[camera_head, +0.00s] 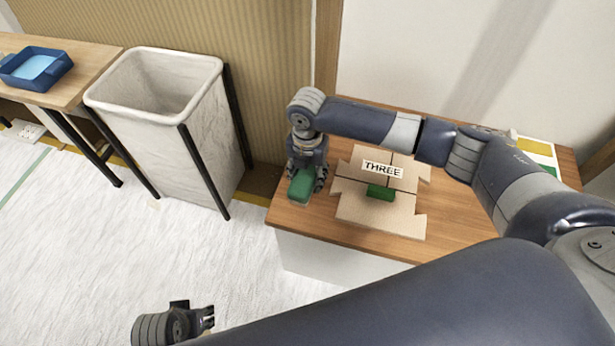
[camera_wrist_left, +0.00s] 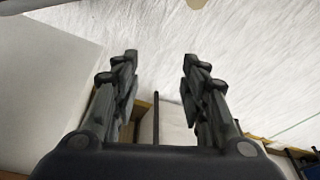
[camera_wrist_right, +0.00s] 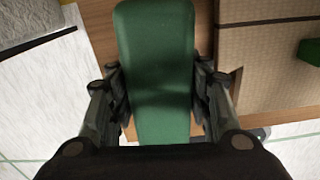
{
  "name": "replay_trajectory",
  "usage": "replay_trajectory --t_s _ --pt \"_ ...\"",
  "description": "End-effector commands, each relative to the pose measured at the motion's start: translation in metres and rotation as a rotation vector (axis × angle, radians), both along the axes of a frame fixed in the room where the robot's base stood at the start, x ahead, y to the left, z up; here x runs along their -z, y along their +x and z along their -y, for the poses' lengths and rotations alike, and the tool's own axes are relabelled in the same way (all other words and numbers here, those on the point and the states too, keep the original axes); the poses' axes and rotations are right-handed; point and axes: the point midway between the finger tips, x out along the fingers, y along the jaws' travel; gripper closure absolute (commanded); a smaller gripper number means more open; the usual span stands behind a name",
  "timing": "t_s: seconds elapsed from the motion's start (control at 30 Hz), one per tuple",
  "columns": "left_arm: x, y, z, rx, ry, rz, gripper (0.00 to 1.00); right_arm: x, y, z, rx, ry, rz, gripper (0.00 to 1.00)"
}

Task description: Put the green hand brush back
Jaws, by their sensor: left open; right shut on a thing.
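My right gripper (camera_head: 306,178) is shut on a green block-shaped thing, the green hand brush (camera_head: 301,188), at the left end of the wooden table. In the right wrist view the brush (camera_wrist_right: 155,60) lies lengthwise between the two fingers, and its bristles are hidden. I cannot tell whether it touches the tabletop. A smaller green block (camera_head: 380,192) lies on a beige board (camera_head: 385,217) marked "THREE", to the right of the gripper. My left gripper (camera_head: 208,318) is open and empty, low over the white floor sheet; its spread fingers show in the left wrist view (camera_wrist_left: 160,85).
The wooden table (camera_head: 318,222) has bare wood in front of and beside the board. A white-lined bin (camera_head: 185,140) with black legs stands to its left. A blue tray (camera_head: 38,80) sits on another table at far left. A yellow and white item (camera_head: 537,150) lies at the back right.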

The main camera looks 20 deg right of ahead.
Motion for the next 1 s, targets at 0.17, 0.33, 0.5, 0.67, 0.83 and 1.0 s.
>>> replay_trajectory --t_s 0.17,0.33,0.5,0.67,0.83,1.0 --pt "0.020 -0.005 0.000 0.002 0.002 -0.020 0.60 0.001 0.000 0.000 0.001 0.000 0.000 0.79" --pt "0.027 -0.006 0.000 0.003 0.002 -0.021 0.60 0.003 0.000 0.000 0.000 0.000 0.001 0.79" --pt "0.028 -0.006 0.000 0.003 0.001 -0.020 0.60 0.004 0.000 0.000 0.000 0.000 0.001 0.79" --pt "0.027 -0.006 0.000 0.003 0.001 -0.020 0.60 0.006 0.000 0.000 0.001 0.000 0.001 0.79" --pt "0.026 -0.005 0.000 0.003 0.001 -0.018 0.60 0.009 0.000 0.000 0.001 0.000 0.001 0.43" --pt "0.026 -0.005 0.000 0.003 0.001 -0.018 0.60 0.009 0.000 0.000 0.001 0.000 0.001 0.34"
